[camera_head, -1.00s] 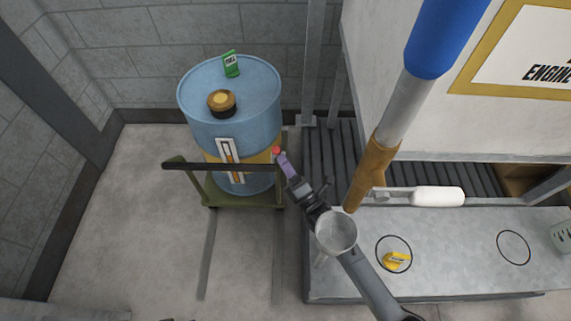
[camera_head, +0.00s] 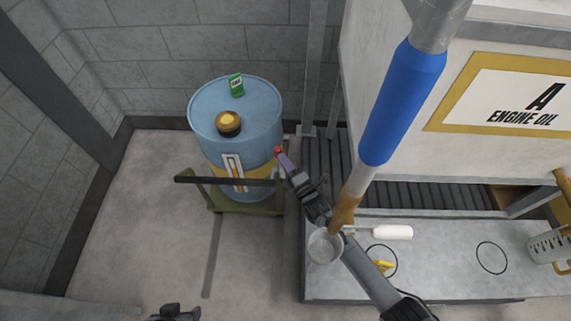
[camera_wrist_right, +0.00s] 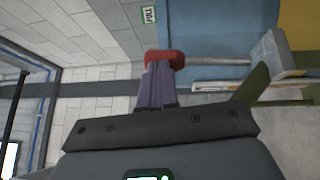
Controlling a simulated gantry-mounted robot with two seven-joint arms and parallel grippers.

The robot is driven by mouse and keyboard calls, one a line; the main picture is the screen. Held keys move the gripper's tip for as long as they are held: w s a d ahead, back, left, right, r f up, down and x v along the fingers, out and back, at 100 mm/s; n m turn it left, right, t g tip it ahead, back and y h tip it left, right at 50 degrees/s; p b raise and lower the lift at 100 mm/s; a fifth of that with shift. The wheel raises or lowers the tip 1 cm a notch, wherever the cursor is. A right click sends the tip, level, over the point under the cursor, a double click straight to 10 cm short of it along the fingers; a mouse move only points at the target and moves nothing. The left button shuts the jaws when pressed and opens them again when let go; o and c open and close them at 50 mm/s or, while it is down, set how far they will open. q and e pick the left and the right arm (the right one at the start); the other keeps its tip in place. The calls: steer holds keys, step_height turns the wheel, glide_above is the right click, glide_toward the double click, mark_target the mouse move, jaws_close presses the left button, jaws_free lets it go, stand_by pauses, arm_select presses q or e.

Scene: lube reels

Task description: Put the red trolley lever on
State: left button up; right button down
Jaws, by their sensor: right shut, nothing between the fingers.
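The red lever end (camera_head: 278,150) shows at the right side of the trolley (camera_head: 252,207), beside the blue drum. In the right wrist view the red lever (camera_wrist_right: 164,59) is a red grip on a pale rod that runs right to a grey bracket (camera_wrist_right: 275,55). My right gripper (camera_head: 283,160) has its purple fingers together at the red end, with nothing between them. In the right wrist view the fingertips (camera_wrist_right: 160,72) meet the near side of the red grip; I cannot tell whether they touch. Part of my left gripper (camera_head: 175,312) shows at the bottom edge, its fingers unclear.
The trolley's dark handle bar (camera_head: 215,180) faces the open floor. A metal bench (camera_head: 450,270) and a blue-sleeved pipe (camera_head: 402,105) are at right.

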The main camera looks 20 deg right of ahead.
arm_select(q)
steer(key=shift+s+a+r+p, duration=0.2)
steer(key=shift+a+r+p, duration=0.2)
steer(key=shift+a+p, duration=0.1)
arm_select(e)
steer(key=shift+w+d+r, duration=0.1)
steer(key=shift+w+d, duration=0.05)
steer(key=shift+w, duration=0.45)
steer(key=shift+w+d+r, duration=0.1)
steer(key=shift+w+d, duration=0.05)
steer(key=shift+w, duration=0.4)
arm_select(q)
steer(key=r+p, duration=0.4)
steer(key=shift+d, duration=0.2)
arm_select(e)
steer(key=v, duration=1)
steer(key=shift+s+r, duration=0.2)
steer(key=shift+s, duration=0.05)
arm_select(q)
steer(key=shift+a, duration=0.1)
arm_select(e)
steer(key=shift+d, duration=0.15)
steer(key=shift+r, duration=0.1)
